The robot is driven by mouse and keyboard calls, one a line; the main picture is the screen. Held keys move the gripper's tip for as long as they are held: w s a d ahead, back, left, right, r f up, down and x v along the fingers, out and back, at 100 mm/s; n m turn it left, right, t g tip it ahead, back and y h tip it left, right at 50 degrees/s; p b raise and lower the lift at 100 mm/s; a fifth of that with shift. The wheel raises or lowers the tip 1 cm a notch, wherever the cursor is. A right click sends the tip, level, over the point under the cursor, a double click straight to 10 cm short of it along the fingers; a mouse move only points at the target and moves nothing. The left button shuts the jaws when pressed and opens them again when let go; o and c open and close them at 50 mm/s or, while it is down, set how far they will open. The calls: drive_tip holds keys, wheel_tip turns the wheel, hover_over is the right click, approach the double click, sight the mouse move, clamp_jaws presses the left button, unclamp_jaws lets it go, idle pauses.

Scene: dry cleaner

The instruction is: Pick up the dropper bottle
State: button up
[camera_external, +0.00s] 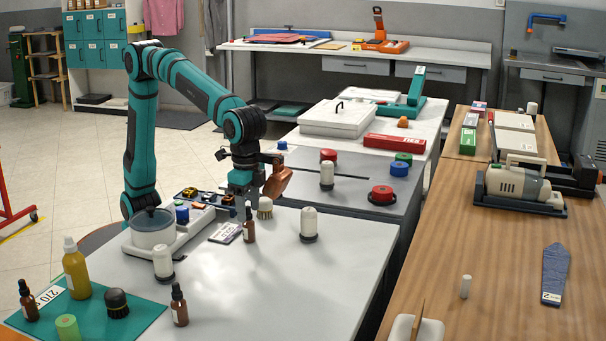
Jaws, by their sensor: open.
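Three small brown dropper bottles with dark tops show in the external view, and I cannot tell which one the task means. One dropper bottle (249,230) stands upright on the grey table, just below my gripper. A second dropper bottle (180,311) stands at the right edge of the green mat. A third dropper bottle (29,306) stands at the mat's left. My copper-coloured gripper (274,190) is open, above the table's far edge, up and right of the nearest bottle and apart from it. Its fingertips are small and hard to make out.
A yellow spray bottle (76,270) and dark round object (116,303) sit on the green mat (145,310).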

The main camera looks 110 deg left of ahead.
sight(248, 213)
drive_tip(key=shift+s+a+f, duration=0.1)
drive_tip(key=shift+a+f, duration=0.05)
drive_tip(key=shift+f, duration=1.3)
drive_tip(key=shift+s+a+f, duration=0.1)
drive_tip(key=shift+f, duration=1.3)
drive_tip(key=c, duration=1.1)
drive_tip(key=shift+o, duration=0.2)
wheel_tip(248, 213, up, 10)
drive_tip(key=shift+r, duration=0.1)
